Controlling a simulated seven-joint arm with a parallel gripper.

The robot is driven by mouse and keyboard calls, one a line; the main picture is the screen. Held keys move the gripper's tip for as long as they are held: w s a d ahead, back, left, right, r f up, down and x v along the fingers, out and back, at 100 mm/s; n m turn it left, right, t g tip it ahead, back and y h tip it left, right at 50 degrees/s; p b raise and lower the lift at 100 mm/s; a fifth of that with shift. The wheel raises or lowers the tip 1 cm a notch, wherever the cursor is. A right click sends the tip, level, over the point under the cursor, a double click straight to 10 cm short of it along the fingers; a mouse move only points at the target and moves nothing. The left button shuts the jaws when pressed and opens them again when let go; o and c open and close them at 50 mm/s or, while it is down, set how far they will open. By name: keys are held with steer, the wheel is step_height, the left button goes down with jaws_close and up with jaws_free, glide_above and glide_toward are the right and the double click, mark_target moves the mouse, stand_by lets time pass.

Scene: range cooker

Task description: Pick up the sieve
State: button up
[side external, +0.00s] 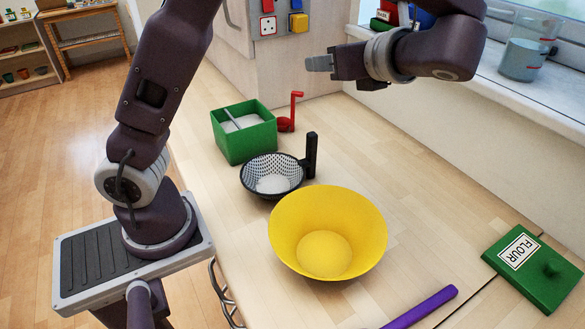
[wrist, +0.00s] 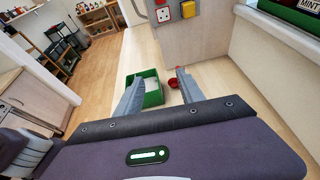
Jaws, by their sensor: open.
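The sieve (side external: 262,164) is a black-rimmed bowl with a light dotted mesh and an upright black handle (side external: 311,155) on its right. It sits on the wooden worktop between the green box and the yellow bowl, with something pale at its bottom. My gripper (side external: 318,63) is raised well above and behind the sieve, pointing left in the side view. It is apart from everything. In the wrist view my gripper (wrist: 159,74) shows two spread fingers with nothing held between them. The sieve does not show in the wrist view.
A green divided box (side external: 247,140) with white contents and a red scoop (side external: 287,124) stand behind the sieve. A yellow bowl (side external: 360,225) is in front. A purple stick (side external: 422,306) and green FLOUR lid (side external: 537,268) lie nearer right. A glass jug (side external: 527,50) stands on the sill.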

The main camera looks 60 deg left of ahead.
mark_target(316, 139)
steer(key=f, duration=1.7)
steer(key=shift+s+a, duration=0.15)
steer(key=shift+a, duration=0.1)
steer(key=x, duration=0.7)
steer(key=shift+s+d+f, duration=0.1)
steer(key=shift+s, duration=0.05)
jaws_close()
